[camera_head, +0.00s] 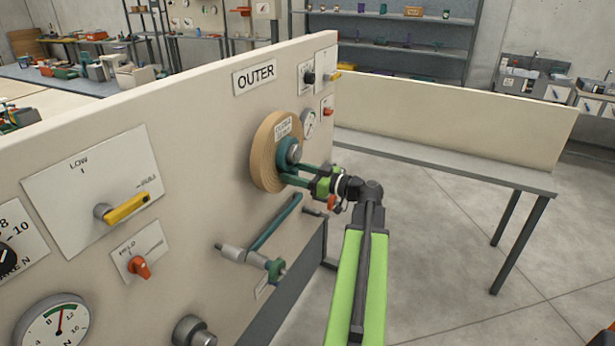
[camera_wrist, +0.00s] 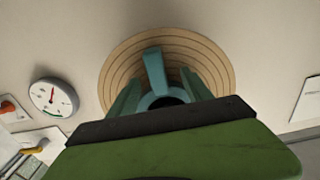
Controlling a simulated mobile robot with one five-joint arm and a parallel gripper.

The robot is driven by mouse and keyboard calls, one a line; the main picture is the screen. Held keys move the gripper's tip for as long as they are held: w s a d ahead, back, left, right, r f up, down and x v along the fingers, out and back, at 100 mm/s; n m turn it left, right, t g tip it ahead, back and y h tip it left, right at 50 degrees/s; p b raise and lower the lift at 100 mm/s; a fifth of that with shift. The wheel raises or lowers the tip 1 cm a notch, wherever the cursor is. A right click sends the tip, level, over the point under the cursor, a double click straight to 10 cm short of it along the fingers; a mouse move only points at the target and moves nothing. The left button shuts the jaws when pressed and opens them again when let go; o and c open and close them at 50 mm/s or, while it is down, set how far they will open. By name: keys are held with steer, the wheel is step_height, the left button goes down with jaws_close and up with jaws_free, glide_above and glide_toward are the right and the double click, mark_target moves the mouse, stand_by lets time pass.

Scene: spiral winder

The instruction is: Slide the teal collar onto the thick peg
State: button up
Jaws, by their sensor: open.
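The teal collar (camera_head: 285,150) is at the face of a round wooden disc (camera_head: 264,160) on the panel under the OUTER sign. A grey peg end (camera_head: 296,152) shows in the collar's middle, so the collar appears to be around it. I cannot tell how far on it is, or whether this is the thick peg. In the wrist view the collar (camera_wrist: 150,98) shows as a ring with a dark centre, a teal bar rising above it. My gripper (camera_head: 291,172) is open, its teal fingers on either side of the collar; contact is unclear. Its body hides the collar's lower part.
A gauge (camera_head: 309,123) and small switches are right of the disc. A yellow-handled lever (camera_head: 127,208) is at left. A grey bench (camera_head: 440,168) stands right; the floor there is free.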

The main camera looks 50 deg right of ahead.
steer(key=shift+w, duration=0.1)
jaws_close()
stand_by(0.4)
steer(key=c, duration=1.1)
jaws_free()
jaws_close()
steer(key=shift+r, duration=0.15)
